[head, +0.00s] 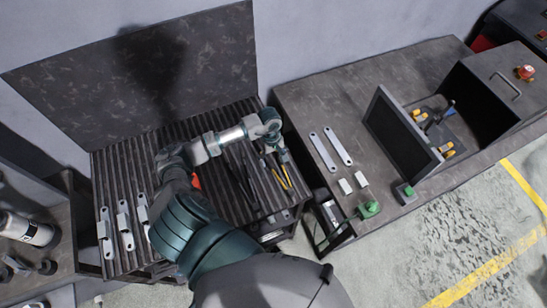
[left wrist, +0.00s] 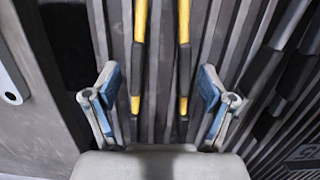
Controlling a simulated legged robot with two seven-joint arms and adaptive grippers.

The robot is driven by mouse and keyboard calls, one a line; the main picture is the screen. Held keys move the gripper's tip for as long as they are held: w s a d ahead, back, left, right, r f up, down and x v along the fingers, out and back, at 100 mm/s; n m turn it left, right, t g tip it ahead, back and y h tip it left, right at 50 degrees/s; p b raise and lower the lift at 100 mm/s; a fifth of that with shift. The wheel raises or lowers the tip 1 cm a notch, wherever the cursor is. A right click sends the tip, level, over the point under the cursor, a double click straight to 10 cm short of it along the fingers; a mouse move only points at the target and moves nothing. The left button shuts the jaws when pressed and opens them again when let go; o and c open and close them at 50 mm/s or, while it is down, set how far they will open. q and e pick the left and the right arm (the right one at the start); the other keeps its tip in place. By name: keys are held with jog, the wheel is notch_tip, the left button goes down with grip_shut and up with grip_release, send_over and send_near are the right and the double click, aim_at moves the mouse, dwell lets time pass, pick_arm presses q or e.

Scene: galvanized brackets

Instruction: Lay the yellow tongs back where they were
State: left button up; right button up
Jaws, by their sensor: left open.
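The yellow tongs (head: 284,179) lie on the slatted bench top (head: 212,180), near its right end. In the left wrist view, the two yellow-and-black handles of the tongs (left wrist: 184,50) run side by side along the slats, between my fingers. My left gripper (head: 278,151) is above the tongs' far end. In the left wrist view, my left gripper (left wrist: 160,82) is open, with one blue-padded finger on each side of the handles and gaps between. Whether the tongs rest fully on the slats is hard to tell. My right gripper is not in view.
Black tongs (head: 243,185) lie just left of the yellow ones. Several galvanized brackets (head: 125,225) lie at the bench's left. A dark back panel (head: 150,75) rises behind.

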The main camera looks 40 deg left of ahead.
pick_arm(q)
jog(key=shift+r, duration=0.1)
notch_tip(320, 180, up, 12)
jog(key=a, duration=0.1)
jog(key=shift+w+a+f, duration=0.2)
jog(key=shift+w+a, duration=0.1)
jog(key=shift+w, duration=0.1)
jog(key=shift+s+f, duration=0.1)
